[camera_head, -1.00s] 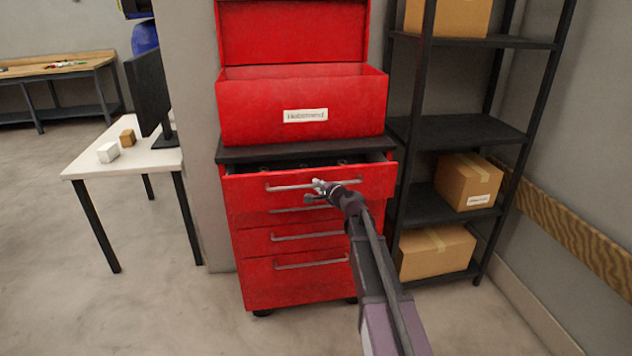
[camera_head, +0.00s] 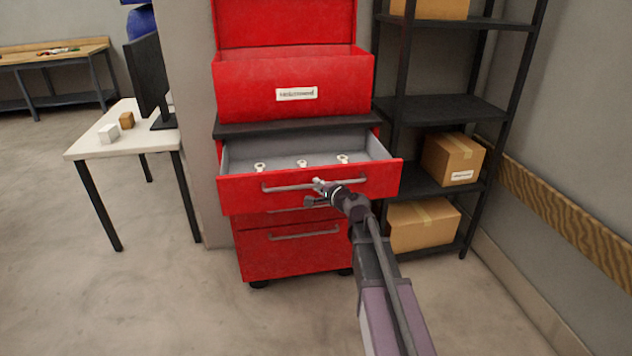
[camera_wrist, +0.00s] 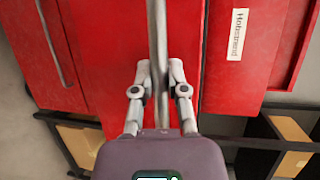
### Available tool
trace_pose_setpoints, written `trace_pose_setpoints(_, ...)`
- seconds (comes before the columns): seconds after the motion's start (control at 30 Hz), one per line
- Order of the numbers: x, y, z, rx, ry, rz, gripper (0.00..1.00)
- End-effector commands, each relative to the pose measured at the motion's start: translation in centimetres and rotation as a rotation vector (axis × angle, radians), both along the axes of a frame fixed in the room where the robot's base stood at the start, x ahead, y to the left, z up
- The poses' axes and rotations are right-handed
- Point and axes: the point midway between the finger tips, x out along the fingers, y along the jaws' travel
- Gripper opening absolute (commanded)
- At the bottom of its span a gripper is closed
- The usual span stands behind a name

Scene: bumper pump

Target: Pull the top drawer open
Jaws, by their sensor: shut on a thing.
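The top drawer (camera_head: 240,190) of the red tool cabinet (camera_head: 262,255) stands well out from the cabinet body in the head view. Its grey inside shows, with several small pale ring-like parts (camera_head: 302,163) lying in it. My gripper (camera_head: 318,187) is at the drawer's metal bar handle (camera_head: 285,188), near its middle. In the wrist view my gripper's two fingers (camera_wrist: 160,75) lie on either side of the handle bar (camera_wrist: 157,35) and are shut on it. The lower drawers are shut, and the open drawer partly hides them.
A red labelled chest (camera_head: 290,80) with its lid up sits on the cabinet. A black shelf rack (camera_head: 440,108) with cardboard boxes (camera_head: 452,158) stands close at the right. A white table (camera_head: 150,140) with a monitor is at the left. The floor at the front left is clear.

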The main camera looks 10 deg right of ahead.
Motion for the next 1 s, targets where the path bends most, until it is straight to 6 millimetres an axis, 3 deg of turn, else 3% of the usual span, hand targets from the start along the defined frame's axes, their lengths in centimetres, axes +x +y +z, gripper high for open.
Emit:
trace_pose_setpoints(0.47,-0.49,0.07,0.0,0.0,0.0,0.002,0.0)
trace_pose_setpoints(0.5,-0.48,0.07,-0.01,0.0,0.0,0.002,0.24)
trace_pose_setpoints(0.6,-0.47,0.07,0.0,0.0,0.0,0.001,0.54)
trace_pose_setpoints(1.0,-0.46,0.15,0.02,0.0,0.0,0.001,0.54)
